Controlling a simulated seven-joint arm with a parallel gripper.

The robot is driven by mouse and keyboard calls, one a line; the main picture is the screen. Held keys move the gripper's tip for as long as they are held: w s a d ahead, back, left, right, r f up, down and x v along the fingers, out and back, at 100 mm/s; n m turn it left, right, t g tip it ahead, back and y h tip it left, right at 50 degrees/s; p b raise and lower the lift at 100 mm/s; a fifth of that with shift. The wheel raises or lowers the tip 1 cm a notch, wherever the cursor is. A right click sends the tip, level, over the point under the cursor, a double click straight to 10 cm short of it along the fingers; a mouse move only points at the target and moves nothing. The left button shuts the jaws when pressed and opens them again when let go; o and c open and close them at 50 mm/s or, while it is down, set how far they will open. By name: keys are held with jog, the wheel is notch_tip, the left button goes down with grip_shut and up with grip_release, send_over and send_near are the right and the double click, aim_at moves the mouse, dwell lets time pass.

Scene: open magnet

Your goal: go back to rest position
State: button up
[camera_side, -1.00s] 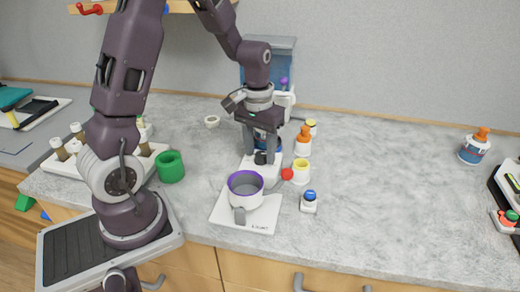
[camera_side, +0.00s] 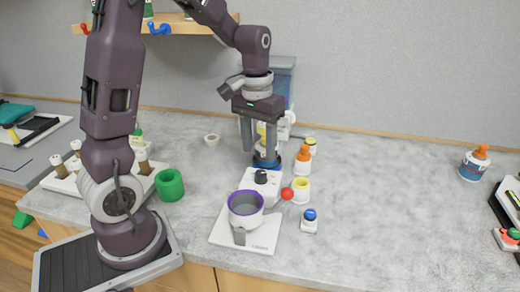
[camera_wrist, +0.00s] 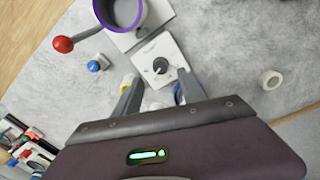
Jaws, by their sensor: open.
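My gripper (camera_side: 258,150) is open and empty, pointing down above the back of a white device with a black knob (camera_side: 261,177). In the wrist view the two fingers (camera_wrist: 156,78) stand well apart, with the device's knob (camera_wrist: 160,65) beyond them. A grey pot with a purple rim (camera_side: 245,204) sits on the device's white front plate (camera_side: 265,240), apart from my gripper. A bottle with a blue base (camera_side: 267,161) shows behind the fingers; I cannot tell its exact distance from them.
A red ball (camera_side: 287,193) on a lever, a yellow-rimmed jar (camera_side: 300,190), a blue-capped jar (camera_side: 309,220) and an orange-capped bottle (camera_side: 303,158) stand to the right. A green cup (camera_side: 169,185) stands left. The counter farther right is mostly clear.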

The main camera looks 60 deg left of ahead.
jog(key=s+d+r+m+t, duration=0.2)
jog(key=s+d+r, duration=0.3)
jog(key=s, duration=0.3)
jog(key=s+d+r+m+t, duration=0.2)
jog(key=s+d+r+t, duration=0.1)
jog(key=s, duration=0.6)
jog(key=d+r, duration=0.1)
jog(key=d, duration=0.1)
jog(key=shift+s+d+r+m, duration=0.15)
jog(key=shift+d+r+m, duration=0.2)
jog(key=shift+r+m, duration=0.05)
